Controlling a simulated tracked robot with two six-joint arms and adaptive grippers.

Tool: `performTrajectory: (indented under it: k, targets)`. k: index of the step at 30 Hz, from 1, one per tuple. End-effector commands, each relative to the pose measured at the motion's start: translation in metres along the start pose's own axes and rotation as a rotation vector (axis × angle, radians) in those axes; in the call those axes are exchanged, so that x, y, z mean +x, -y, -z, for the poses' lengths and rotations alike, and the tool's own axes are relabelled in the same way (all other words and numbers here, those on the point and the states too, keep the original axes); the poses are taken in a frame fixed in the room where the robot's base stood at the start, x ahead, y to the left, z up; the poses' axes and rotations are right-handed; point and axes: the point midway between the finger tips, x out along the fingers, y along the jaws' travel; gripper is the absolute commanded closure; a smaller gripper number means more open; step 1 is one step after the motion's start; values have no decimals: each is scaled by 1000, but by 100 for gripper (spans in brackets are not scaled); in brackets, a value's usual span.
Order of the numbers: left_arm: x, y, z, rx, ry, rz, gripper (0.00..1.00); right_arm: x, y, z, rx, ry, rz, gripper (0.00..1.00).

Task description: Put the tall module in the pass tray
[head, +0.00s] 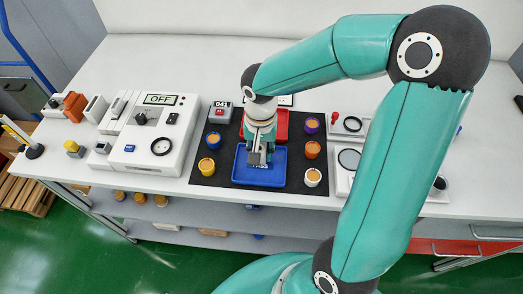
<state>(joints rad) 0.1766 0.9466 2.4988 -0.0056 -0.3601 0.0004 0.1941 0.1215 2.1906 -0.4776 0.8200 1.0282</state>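The blue pass tray (240,178) lies on the black mat, with a partly covered label. My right gripper (259,157) points down over the tray's back part. Its fingers are small here, and I cannot tell whether they are apart or hold anything. I cannot tell which is the tall module. My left gripper is out of view.
A red tray (282,125) lies behind the blue one, partly hidden by my gripper. A white box marked OFF (150,135) stands left of the mat; a box marked 041 (220,112) is at the mat's back left. My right arm hides part of the table's right side.

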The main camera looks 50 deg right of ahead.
Motion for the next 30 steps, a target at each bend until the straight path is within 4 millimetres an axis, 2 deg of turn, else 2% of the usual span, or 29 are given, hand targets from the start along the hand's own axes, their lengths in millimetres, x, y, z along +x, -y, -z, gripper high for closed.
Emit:
performTrajectory:
  k: [2,12,13,17,30]
  targets:
    - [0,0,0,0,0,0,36,6,0,0,1,1,1,100]
    - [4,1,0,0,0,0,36,9,0,0,0,-1,2,100]
    - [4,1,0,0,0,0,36,9,0,0,0,-1,2,68]
    - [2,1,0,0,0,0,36,8,0,0,0,0,2,46]
    - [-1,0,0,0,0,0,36,2,1,0,1,-2,3,44]
